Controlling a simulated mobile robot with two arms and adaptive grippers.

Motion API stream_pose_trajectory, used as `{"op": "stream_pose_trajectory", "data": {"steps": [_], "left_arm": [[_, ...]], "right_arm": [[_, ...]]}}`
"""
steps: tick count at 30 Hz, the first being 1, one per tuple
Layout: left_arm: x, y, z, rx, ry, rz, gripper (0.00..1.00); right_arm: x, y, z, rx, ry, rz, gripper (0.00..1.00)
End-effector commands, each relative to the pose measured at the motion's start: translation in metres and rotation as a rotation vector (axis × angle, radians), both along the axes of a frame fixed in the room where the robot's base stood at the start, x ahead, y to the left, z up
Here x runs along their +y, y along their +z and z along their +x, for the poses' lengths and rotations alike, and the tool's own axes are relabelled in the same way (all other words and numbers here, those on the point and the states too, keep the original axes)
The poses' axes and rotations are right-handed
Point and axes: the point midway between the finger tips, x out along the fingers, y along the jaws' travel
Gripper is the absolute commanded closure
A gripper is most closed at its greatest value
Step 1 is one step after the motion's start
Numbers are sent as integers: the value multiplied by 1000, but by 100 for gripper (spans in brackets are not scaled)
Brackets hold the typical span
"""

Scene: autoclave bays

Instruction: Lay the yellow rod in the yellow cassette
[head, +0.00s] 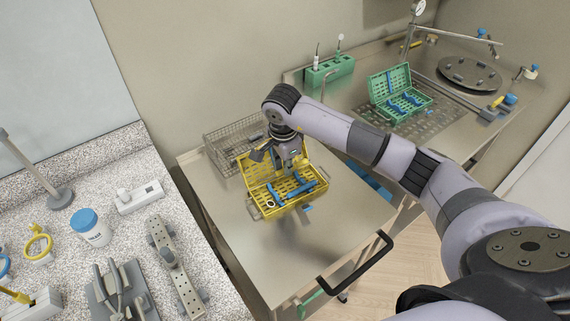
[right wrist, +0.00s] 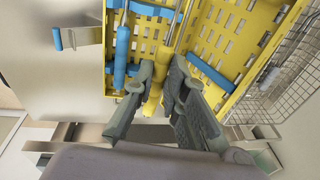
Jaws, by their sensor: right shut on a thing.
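The yellow cassette (head: 255,190) lies open on the steel cart top in the head view, with blue rails inside and its lid raised at the back. It also fills the top of the right wrist view (right wrist: 257,50). My right gripper (head: 291,165) is over the cassette, pointing down. In the right wrist view its fingers (right wrist: 163,85) are shut on the yellow rod (right wrist: 153,98) by its thick yellow end; the thin shaft runs up over the cassette. I cannot tell whether the rod touches the rails. A blue-handled rod (right wrist: 121,60) lies beside it. My left gripper is out of view.
A wire basket (head: 222,145) stands directly behind the yellow cassette. A green cassette (head: 396,96) and a green rack (head: 330,70) are on the bench farther back. The cart top (head: 290,255) in front is clear. A speckled counter on the left holds a blue-capped jar (head: 90,228).

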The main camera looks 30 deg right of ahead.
Motion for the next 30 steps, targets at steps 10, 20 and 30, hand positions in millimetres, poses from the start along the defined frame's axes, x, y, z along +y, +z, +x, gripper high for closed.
{"op": "stream_pose_trajectory", "data": {"steps": [10, 20, 30], "left_arm": [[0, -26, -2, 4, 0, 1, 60], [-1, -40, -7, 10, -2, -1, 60], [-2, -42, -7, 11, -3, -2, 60]], "right_arm": [[0, -28, 0, 0, 0, 0, 100], [0, -44, 0, 0, 0, 0, 100], [0, -46, 0, 0, 0, 0, 100]]}}
